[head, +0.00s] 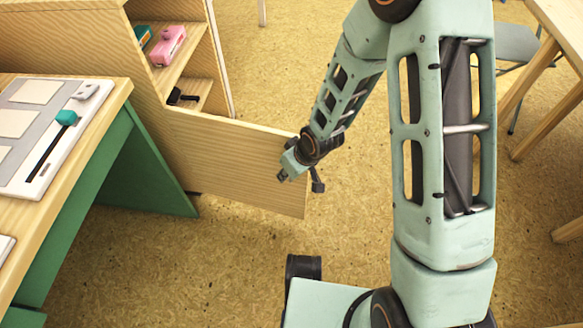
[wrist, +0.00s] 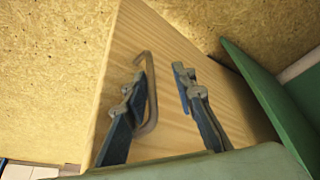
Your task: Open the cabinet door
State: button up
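The cabinet (head: 80,40) stands at the upper left of the head view, with its shelf compartments exposed. Its light wood door (head: 230,150) stands swung out from the cabinet and also fills the middle of the wrist view (wrist: 185,125). My gripper (head: 284,176) is at the door's free end in the head view. In the wrist view my gripper (wrist: 162,82) is open, its two dark fingers apart in front of the door face. The bent metal handle (wrist: 153,95) lies just inside the left finger, which partly covers it; contact cannot be told.
A desk with green sides (head: 130,165) stands at the left, close to the door. The shelves hold a pink item (head: 168,46), a green item (head: 143,36) and a black item (head: 182,97). A wooden table (head: 560,25) is at the right. Floor (head: 190,265) is clear below the door.

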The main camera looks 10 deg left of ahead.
jog(key=v, duration=1.1)
jog(key=shift+r, duration=0.4)
